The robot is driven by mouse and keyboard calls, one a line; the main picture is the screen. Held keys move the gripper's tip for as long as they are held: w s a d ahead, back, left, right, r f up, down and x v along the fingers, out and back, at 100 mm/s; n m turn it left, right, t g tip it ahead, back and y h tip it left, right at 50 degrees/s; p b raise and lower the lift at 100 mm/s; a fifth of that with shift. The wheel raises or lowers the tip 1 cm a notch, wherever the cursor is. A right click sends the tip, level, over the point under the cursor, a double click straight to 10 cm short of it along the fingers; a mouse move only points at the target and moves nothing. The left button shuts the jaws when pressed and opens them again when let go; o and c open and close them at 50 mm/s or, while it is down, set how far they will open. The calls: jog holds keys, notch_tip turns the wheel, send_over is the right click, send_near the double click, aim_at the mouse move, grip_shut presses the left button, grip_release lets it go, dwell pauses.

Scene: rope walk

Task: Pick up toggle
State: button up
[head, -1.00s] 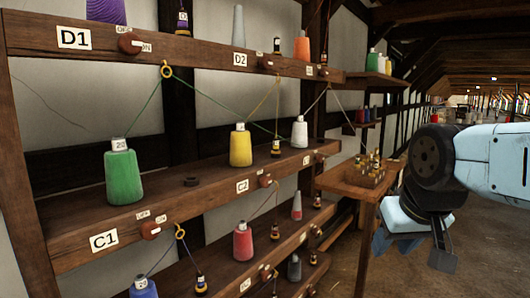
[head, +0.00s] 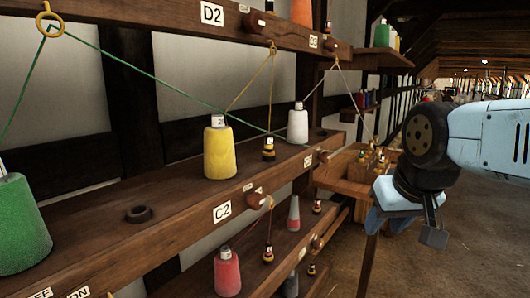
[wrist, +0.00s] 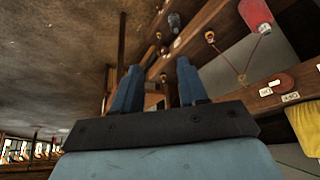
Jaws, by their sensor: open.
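I cannot tell for sure which item is the toggle. Round brown knobs with ON and OFF labels sit on the rack's beams, one beside the C2 label (head: 256,201) and one by D2 (head: 254,22). Several small upright pieces with pale tops (head: 378,158) stand on the wooden side table (head: 340,178), too small to make out. My gripper (head: 405,225) hangs in front of that table at the right, apart from the rack. In the wrist view my gripper (wrist: 158,88) is open, with nothing seen between its two blue fingers.
A red cone (head: 227,273) stands below. Threads run between the beams. The floor (head: 480,230) at right is open.

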jog(key=shift+o, duration=0.9)
jog(key=shift+w+d, duration=0.1)
jog(key=shift+o, duration=0.3)
jog(key=w+d+r+t+h, duration=0.2)
jog(key=w+t, duration=0.1)
jog(key=w, duration=0.5)
jog(key=shift+w+d, duration=0.2)
jog(key=shift+d, duration=0.1)
jog(key=n+t+y, duration=0.5)
jog(key=n+y, duration=0.4)
jog(key=y, duration=0.5)
send_near(271, 143)
jog(key=x, duration=0.8)
jog(key=shift+x, duration=2.55)
jog(key=shift+w+d, duration=0.1)
jog(key=shift+c, duration=0.5)
